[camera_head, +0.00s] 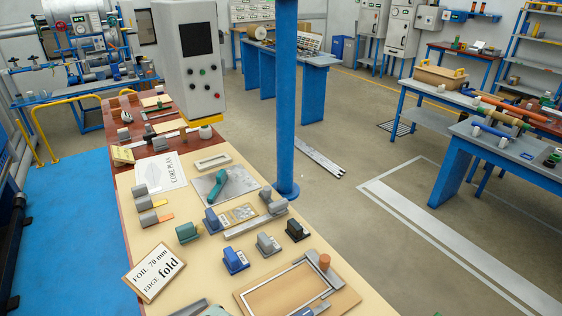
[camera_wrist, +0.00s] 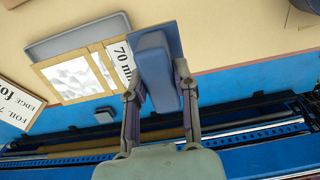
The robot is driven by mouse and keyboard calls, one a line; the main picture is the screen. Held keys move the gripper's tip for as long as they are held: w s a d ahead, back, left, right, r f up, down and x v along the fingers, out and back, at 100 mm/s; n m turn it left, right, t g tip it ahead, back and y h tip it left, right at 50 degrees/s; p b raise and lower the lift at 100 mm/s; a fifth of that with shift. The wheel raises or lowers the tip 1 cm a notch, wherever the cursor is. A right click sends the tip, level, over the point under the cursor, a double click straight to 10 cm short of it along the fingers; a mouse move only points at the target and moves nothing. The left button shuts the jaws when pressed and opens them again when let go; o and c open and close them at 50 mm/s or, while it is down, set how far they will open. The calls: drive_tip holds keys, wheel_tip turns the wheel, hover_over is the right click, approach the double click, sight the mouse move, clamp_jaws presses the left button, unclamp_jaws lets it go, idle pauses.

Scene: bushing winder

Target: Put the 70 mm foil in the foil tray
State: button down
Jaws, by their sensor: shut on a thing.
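In the wrist view my gripper (camera_wrist: 158,82) is shut on a blue-grey block with a flat blue end plate.
Several coloured blocks, including a blue one (camera_head: 235,262) and a teal one (camera_head: 187,232), stand on the cream bench top. A wooden frame board (camera_head: 262,300) lies at front right. A blue post (camera_head: 287,120) rises beside the bench. Bare bench surface surrounds the sign.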

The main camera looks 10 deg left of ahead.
drive_tip(key=w+a+f, duration=0.1)
drive_tip(key=a+f, duration=0.1)
drive_tip(key=w+a+f, duration=0.2)
drive_tip(key=f, duration=0.1)
drive_tip(key=w+a+f, duration=0.2)
drive_tip(key=a, duration=0.1)
drive_tip(key=shift+f, duration=0.15)
drive_tip(key=shift+w+a+f, duration=0.1)
drive_tip(key=shift+a+f, duration=0.05)
drive_tip(key=shift+f, duration=0.75)
drive_tip(key=shift+w+a+f, duration=0.1)
drive_tip(key=shift+f, duration=0.8)
drive_tip(key=shift+f, duration=0.15)
drive_tip(key=c, duration=0.9)
unclamp_jaws()
drive_tip(key=shift+o, duration=0.2)
